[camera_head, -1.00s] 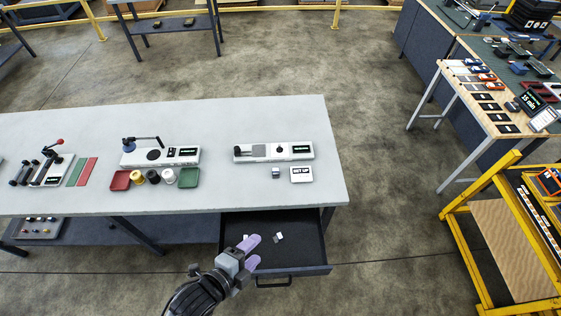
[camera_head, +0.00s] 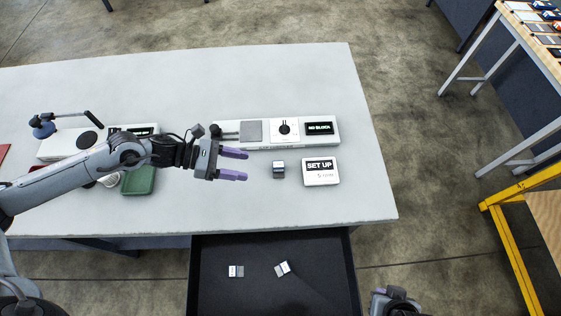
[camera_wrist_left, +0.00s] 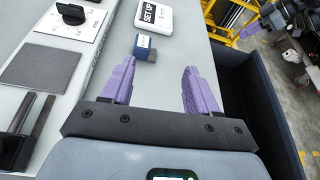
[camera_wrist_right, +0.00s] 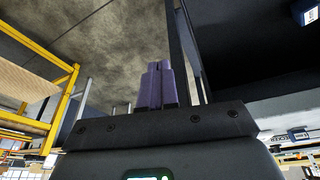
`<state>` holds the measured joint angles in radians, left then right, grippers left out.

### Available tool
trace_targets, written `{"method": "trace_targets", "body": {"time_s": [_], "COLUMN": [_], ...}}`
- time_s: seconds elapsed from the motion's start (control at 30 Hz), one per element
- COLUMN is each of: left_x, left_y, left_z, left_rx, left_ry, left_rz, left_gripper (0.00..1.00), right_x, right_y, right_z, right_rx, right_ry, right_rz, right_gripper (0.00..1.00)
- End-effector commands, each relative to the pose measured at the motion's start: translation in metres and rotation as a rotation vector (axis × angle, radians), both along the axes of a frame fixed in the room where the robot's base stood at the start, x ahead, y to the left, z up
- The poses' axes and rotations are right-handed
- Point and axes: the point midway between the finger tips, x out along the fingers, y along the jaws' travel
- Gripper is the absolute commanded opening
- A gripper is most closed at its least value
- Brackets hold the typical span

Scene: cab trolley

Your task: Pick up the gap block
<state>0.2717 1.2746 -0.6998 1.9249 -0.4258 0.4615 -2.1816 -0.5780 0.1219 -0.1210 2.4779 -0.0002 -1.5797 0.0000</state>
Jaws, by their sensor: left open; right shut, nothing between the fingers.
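A small blue-grey block (camera_head: 279,168) with a pale top stands on the grey table, left of the SET UP sign. It also shows in the left wrist view (camera_wrist_left: 145,47), ahead of the fingers and a little left of the middle between them. My left gripper (camera_head: 246,165) is open and empty over the table, its lilac fingers pointing right toward this block and short of it. Two more small blocks, one left (camera_head: 236,271) and one right (camera_head: 283,268), lie in the open drawer. I cannot tell which one is labelled gap. My right gripper (camera_wrist_right: 160,75) is shut and empty.
The SET UP sign (camera_head: 320,171) stands close to the right of the table block. A white fixture (camera_head: 290,143) with a NO BLOCK display lies behind it. The open black drawer (camera_head: 330,300) juts out below the table's front edge. A green tray (camera_head: 139,181) is under my left arm.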

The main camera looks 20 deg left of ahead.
Motion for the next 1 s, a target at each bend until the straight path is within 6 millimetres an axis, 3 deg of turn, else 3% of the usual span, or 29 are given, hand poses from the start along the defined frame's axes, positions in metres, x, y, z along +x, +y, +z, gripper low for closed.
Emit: {"method": "trace_targets", "body": {"time_s": [0.03, 0.27, 0.63, 1.0], "left_x": [0.007, 0.027, 0.047, 0.053], "left_y": [0.011, 0.026, -0.012, -0.035], "left_z": [-0.012, -0.005, -0.017, -0.029], "left_rx": [0.028, 0.066, 0.061, 0.062], "left_ry": [-0.025, -0.091, -0.102, -0.101], "left_rz": [0.005, 0.02, 0.021, 0.018], "left_gripper": [0.6, 0.6, 0.6, 0.6], "right_x": [0.0, -0.004, 0.0, 0.0], "right_y": [0.0, -0.002, 0.0, 0.001], "right_z": [-0.022, -0.045, -0.045, -0.046], "right_rx": [-0.001, -0.006, 0.001, 0.006], "right_ry": [0.001, 0.008, -0.001, -0.001], "right_rz": [0.001, 0.002, -0.002, -0.004], "right_gripper": [0.0, 0.0, 0.0, 0.0]}}
